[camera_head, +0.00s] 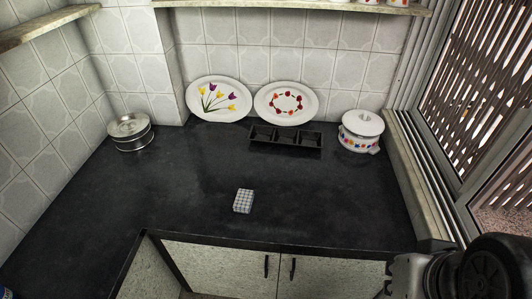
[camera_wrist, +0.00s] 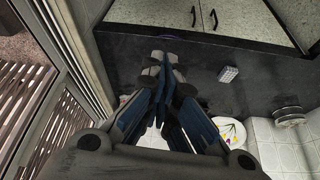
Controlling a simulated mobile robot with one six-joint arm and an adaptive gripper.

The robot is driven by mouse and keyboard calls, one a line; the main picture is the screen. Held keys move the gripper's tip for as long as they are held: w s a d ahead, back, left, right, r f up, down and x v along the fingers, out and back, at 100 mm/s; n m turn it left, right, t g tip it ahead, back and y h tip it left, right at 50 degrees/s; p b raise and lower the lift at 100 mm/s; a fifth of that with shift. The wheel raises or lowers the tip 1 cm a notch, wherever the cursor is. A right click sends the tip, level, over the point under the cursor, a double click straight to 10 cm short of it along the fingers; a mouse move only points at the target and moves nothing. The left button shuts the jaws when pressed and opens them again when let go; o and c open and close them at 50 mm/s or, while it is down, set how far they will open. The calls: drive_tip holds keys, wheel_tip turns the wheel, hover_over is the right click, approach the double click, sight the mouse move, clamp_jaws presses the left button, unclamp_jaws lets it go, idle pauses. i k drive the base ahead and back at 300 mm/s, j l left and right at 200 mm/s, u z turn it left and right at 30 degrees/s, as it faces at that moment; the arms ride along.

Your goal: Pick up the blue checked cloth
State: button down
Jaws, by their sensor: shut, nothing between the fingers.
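The blue checked cloth (camera_head: 243,201) is a small folded block, blue-grey and white, lying on the dark countertop (camera_head: 190,205) near its front edge. It also shows in the wrist view (camera_wrist: 229,74), to the right of my fingers. My gripper (camera_wrist: 166,64) is shut and empty, with its fingertips close together, apart from the cloth. In the head view only part of my arm shows at the lower right, well to the right of the cloth.
A black divided tray (camera_head: 286,149) lies behind the cloth, before two decorated plates (camera_head: 218,116) (camera_head: 286,88) leaning on the wall. A lidded white pot (camera_head: 361,146) stands right, a round steel container (camera_head: 131,141) left. The counter around the cloth is clear.

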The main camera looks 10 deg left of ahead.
sight(243, 204)
drive_tip(key=i+j, duration=0.2)
drive_tip(key=j, duration=0.2)
drive_tip(key=i+j+u, duration=0.15)
drive_tip(key=j, duration=0.25)
drive_tip(key=i+j, duration=0.25)
drive_tip(key=j, duration=0.15)
drive_tip(key=i+j+u, duration=0.1)
drive_tip(key=j, duration=0.3)
drive_tip(key=i, duration=0.1)
